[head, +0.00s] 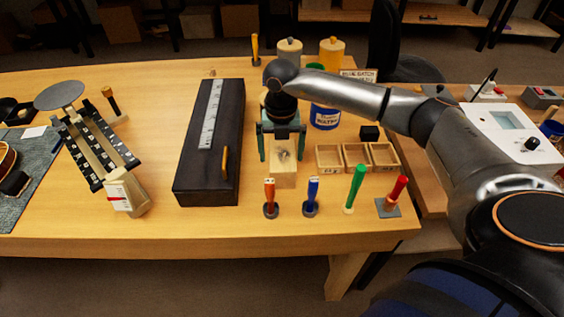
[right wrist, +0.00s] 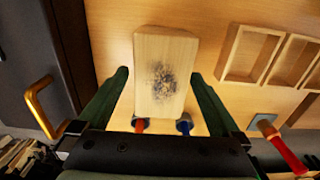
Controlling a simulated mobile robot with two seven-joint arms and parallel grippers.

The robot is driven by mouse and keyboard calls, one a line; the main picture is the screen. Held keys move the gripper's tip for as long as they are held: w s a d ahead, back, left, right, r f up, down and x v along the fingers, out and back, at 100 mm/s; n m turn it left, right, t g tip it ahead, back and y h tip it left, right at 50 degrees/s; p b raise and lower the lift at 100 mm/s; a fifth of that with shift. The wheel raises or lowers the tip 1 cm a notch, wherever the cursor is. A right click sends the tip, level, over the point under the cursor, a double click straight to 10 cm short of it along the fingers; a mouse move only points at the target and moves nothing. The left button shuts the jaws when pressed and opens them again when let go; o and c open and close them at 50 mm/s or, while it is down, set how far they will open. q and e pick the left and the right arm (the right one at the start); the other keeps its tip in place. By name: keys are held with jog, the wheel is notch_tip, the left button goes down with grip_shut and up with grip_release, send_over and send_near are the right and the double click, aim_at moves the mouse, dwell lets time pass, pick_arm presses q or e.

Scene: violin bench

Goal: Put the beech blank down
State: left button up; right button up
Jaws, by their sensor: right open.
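The beech blank (head: 284,180) is a pale wooden block with a dark, speckled smudge on its upper face. In the head view it appears to rest on the bench, between the black case and the small wooden trays. It also shows in the right wrist view (right wrist: 165,48), in the middle. My right gripper (head: 281,156) points down over the blank. Its two green fingers (right wrist: 160,78) are open, one on either side of the blank, with a visible gap at each side. The gripper hides the far part of the blank in the head view. My left gripper is not in view.
A long black case (head: 189,165) with a steel rule (head: 211,110) lies left. Open wooden trays (head: 355,158) sit right. Red-handled (head: 270,195) and blue-handled (head: 312,193) tools stand close in front of the blank. A blue tin (head: 324,118) stands behind right.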

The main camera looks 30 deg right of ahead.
aim_at(282, 154)
jog(key=f, duration=0.3)
jog(key=shift+s+f, duration=0.2)
jog(key=shift+r, duration=0.15)
grip_shut()
dwell(0.5)
